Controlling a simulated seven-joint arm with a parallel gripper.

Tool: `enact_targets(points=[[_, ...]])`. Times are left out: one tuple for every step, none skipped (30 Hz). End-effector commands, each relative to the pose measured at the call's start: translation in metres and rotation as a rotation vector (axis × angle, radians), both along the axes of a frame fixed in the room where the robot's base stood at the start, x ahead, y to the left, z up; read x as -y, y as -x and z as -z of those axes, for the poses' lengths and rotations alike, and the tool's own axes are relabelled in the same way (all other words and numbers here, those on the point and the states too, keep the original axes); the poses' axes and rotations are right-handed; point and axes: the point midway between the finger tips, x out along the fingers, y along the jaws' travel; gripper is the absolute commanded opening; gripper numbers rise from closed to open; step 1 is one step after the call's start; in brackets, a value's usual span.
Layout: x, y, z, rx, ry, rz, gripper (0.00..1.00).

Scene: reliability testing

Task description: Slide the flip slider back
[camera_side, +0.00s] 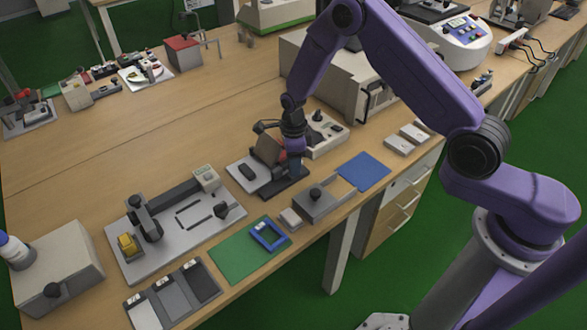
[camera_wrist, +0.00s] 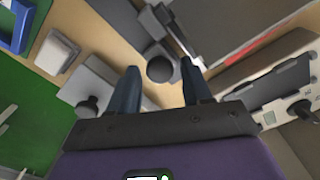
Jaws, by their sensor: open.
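The device under my gripper appears to be the flip slider, with a light grey plate (camera_side: 246,172), a dark base (camera_side: 286,187) and a tilted brown panel (camera_side: 267,149). In the side view my gripper (camera_side: 293,160) is low over its right part and hides some of it. In the wrist view my gripper (camera_wrist: 158,75) is open, its two fingers pointing toward the device. A dark round knob (camera_wrist: 160,69) shows between the fingertips, and a dark bar (camera_wrist: 186,42) lies beyond it. Contact between fingers and knob cannot be told.
A grey block with a black knob (camera_side: 316,202) stands close in front, beside a blue pad (camera_side: 364,171). A control box (camera_side: 326,133) is close behind. A green mat (camera_side: 235,262) with a blue frame (camera_side: 269,234) lies front left. Bare wood (camera_side: 150,130) is free at the back left.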

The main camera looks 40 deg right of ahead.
Motion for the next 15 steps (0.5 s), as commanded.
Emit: enact_targets(points=[[0.0, -0.001, -0.005, 0.003, -0.001, 0.0, 0.49], [0.0, -0.001, -0.008, 0.004, 0.0, 0.0, 0.49], [0.0, -0.001, -0.011, 0.004, 0.0, 0.0, 0.49], [0.0, -0.001, -0.014, 0.003, -0.001, 0.0, 0.49], [0.0, -0.001, -0.016, 0.003, -0.001, 0.0, 0.49], [0.0, 0.0, -0.019, 0.002, 0.0, 0.0, 0.49], [0.0, 0.0, -0.022, 0.002, 0.0, 0.0, 0.49], [0.0, 0.0, -0.025, 0.003, -0.001, 0.0, 0.49], [0.0, -0.001, -0.028, 0.003, -0.001, 0.0, 0.49], [0.0, 0.0, -0.03, 0.001, 0.0, 0.0, 0.49], [0.0, 0.0, -0.033, 0.001, 0.0, 0.0, 0.49], [0.0, 0.0, -0.035, 0.001, 0.0, 0.0, 0.49], [0.0, 0.0, -0.037, 0.002, 0.0, 0.0, 0.49], [0.0, 0.0, -0.039, 0.002, 0.0, 0.0, 0.49], [0.0, 0.0, -0.04, 0.001, 0.0, 0.0, 0.49]])
